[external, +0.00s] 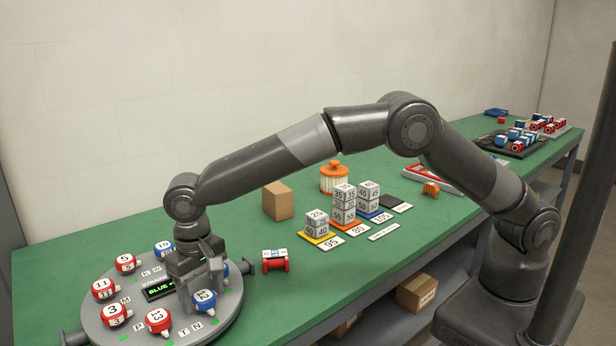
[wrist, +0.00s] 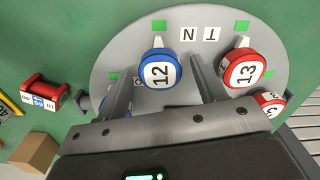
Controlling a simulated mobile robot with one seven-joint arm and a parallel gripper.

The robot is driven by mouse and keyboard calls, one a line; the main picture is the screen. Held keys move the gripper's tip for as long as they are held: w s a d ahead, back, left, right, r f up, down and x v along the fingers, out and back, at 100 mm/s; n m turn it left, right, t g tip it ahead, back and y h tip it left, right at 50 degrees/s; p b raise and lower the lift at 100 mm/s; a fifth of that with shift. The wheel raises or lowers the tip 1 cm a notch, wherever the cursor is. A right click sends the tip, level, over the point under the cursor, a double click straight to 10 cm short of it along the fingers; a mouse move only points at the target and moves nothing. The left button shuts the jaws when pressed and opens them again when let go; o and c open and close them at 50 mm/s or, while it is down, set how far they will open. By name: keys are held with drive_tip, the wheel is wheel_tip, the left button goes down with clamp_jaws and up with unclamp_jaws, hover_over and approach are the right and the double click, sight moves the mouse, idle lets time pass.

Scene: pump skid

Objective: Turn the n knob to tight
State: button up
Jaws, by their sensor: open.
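A round grey plate (external: 225,318) carries several red and blue numbered knobs in a ring. The letter N (wrist: 187,34) lies beside the blue knob 12 (wrist: 160,69), which also shows in the external view (external: 204,299). The white pointer of knob 12 faces outward, toward a green mark (wrist: 159,26). My gripper (wrist: 160,80) is open and points down, with one finger on each side of knob 12 in the wrist view. I cannot tell whether the fingers touch it or are at its height.
The red knob 13 (wrist: 243,68) sits right beside one finger, next to the letter T (wrist: 211,34). A display (external: 160,287) stands mid-plate. A red spool-like part (external: 275,261), a cardboard box (external: 277,201) and numbered cubes (external: 344,205) stand on the green bench (external: 330,285).

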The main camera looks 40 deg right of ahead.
sight(204, 294)
wheel_tip(204, 294, up, 11)
idle(0.4)
drive_tip(key=shift+f, duration=0.1)
idle(0.3)
drive_tip(key=w+d+r+y, duration=0.1)
drive_tip(key=w+d+r, duration=0.35)
drive_tip(key=d, duration=0.35)
drive_tip(key=w+d+r, duration=0.3)
drive_tip(key=d+r, duration=0.2)
drive_tip(key=d, duration=0.2)
drive_tip(key=d+r+m+t, duration=0.1)
drive_tip(key=d+r, duration=0.2)
drive_tip(key=d, duration=0.7)
drive_tip(key=d+r+t, duration=0.1)
drive_tip(key=d+r, duration=0.2)
drive_tip(key=d, duration=0.7)
drive_tip(key=s+d+m+t, duration=0.1)
drive_tip(key=s+d, duration=0.2)
drive_tip(key=d, duration=0.5)
drive_tip(key=s+d+t, duration=0.1)
drive_tip(key=s+d, duration=0.3)
drive_tip(key=d, duration=0.4)
drive_tip(key=s+d+f, duration=0.3)
drive_tip(key=s+d, duration=0.3)
drive_tip(key=s+d+f+t+h, duration=0.1)
drive_tip(key=s+d+f, duration=0.2)
drive_tip(key=s+d, duration=0.3)
drive_tip(key=shift+s+f+m+t, duration=0.25)
drive_tip(key=shift+s+m+t, duration=0.05)
drive_tip(key=shift+s+m, duration=0.15)
